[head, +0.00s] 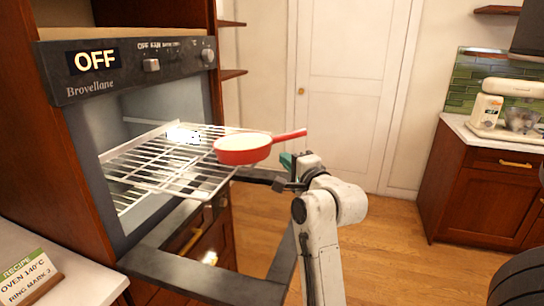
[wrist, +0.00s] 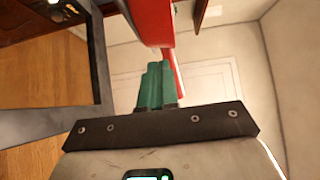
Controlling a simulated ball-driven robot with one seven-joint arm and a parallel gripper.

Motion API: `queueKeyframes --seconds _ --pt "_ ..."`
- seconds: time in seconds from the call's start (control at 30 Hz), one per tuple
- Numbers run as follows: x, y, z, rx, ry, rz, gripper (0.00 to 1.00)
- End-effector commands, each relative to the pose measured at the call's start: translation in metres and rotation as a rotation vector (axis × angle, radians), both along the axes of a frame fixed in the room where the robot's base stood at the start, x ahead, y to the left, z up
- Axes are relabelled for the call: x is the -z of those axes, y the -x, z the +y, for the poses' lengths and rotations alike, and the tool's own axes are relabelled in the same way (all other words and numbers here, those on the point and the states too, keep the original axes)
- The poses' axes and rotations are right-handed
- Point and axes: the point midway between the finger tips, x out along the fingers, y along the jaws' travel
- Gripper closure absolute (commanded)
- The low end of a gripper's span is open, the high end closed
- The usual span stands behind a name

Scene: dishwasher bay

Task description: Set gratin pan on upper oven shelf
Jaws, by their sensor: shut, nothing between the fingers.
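The red gratin pan (head: 243,150), with a pale inside and a red handle pointing right, appears at the right front part of the upper oven shelf (head: 165,178). That wire shelf juts out of the open oven. From this angle I cannot tell whether the pan fully rests on the shelf. My gripper (head: 287,161) is shut and empty, just below and right of the pan, under its handle. In the wrist view the green fingers (wrist: 157,84) are together, close to the red pan (wrist: 152,22); whether they touch it is unclear.
The oven door (head: 205,283) is folded down below the shelf. A lower wire rack (head: 122,198) shows inside the oven. A recipe card (head: 28,277) stands on the left counter. Wood floor (head: 390,240) lies open right of my arm.

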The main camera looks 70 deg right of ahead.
Motion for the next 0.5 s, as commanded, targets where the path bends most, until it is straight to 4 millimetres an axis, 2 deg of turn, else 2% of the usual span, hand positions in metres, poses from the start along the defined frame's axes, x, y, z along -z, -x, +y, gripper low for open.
queueKeyframes --seconds 0.03,0.1,0.2,0.5 --pt "-0.002 -0.008 -0.004 -0.002 -0.002 -0.001 1.0" --pt "-0.001 -0.021 -0.001 -0.005 -0.001 0.001 1.0" --pt "-0.001 -0.032 0.0 -0.003 -0.001 0.0 1.0" --pt "0.001 -0.044 0.001 0.0 0.0 0.001 1.0"
